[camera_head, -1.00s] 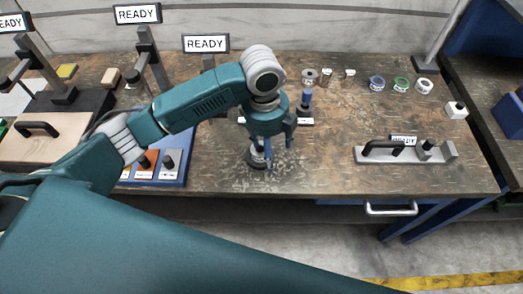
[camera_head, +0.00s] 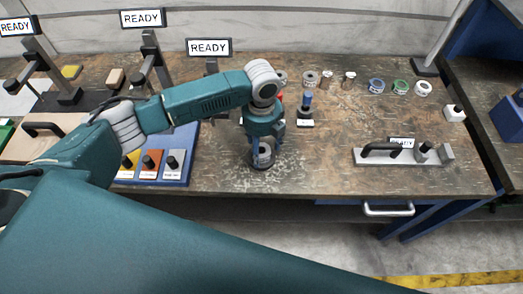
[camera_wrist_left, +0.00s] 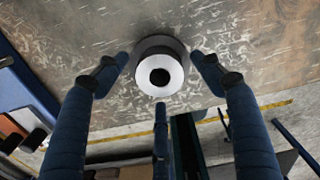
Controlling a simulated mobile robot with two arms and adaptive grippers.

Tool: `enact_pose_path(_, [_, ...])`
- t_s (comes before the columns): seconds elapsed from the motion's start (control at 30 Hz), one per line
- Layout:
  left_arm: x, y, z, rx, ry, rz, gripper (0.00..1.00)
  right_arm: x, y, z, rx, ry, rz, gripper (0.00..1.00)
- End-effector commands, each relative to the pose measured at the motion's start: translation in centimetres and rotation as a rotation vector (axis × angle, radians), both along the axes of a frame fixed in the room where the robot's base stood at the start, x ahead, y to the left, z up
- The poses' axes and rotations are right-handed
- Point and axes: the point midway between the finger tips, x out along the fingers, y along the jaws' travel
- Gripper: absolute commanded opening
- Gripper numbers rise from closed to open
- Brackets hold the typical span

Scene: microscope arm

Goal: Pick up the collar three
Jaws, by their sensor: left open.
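A pale grey ring-shaped collar (camera_wrist_left: 160,75) with a dark centre hole sits on a wider dark round base near the table's front edge. It also shows in the head view (camera_head: 263,158), partly hidden by my fingers. No label is readable, so I cannot tell its number. My left gripper (camera_wrist_left: 163,69) points down above it, open, with fingers spread on both sides and a third finger at the lower side. In the head view the left gripper (camera_head: 263,148) is right over the collar. I see no clear contact. My right gripper is not in view.
Blue (camera_head: 376,86), green (camera_head: 400,87) and white (camera_head: 423,88) rings lie at the back right. A blue-topped post (camera_head: 306,103) stands behind my gripper. A fixture with a black handle (camera_head: 382,150) is at right, and a blue button tray (camera_head: 182,176) at left.

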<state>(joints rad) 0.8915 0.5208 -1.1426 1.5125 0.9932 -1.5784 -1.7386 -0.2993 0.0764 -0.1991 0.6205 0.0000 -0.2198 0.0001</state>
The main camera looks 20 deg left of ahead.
Motion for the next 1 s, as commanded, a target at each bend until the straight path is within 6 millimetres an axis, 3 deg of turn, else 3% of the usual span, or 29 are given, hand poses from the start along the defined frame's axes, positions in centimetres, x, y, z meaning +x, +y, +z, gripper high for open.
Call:
enact_pose_path(0.13, [-0.1,0.0,-1.5,0.002,0.001,0.001,0.67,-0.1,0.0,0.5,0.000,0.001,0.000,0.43])
enact_pose_path(0.4, [0.0,0.0,-1.8,0.000,-0.001,-0.001,0.65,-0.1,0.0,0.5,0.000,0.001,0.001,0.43])
enact_pose_path(0.73, [-0.1,0.0,-1.8,0.001,-0.001,-0.001,0.00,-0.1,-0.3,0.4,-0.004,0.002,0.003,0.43])
enact_pose_path(1.0, [0.0,-0.1,-1.6,-0.002,-0.003,-0.001,0.00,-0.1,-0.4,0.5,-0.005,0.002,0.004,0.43])
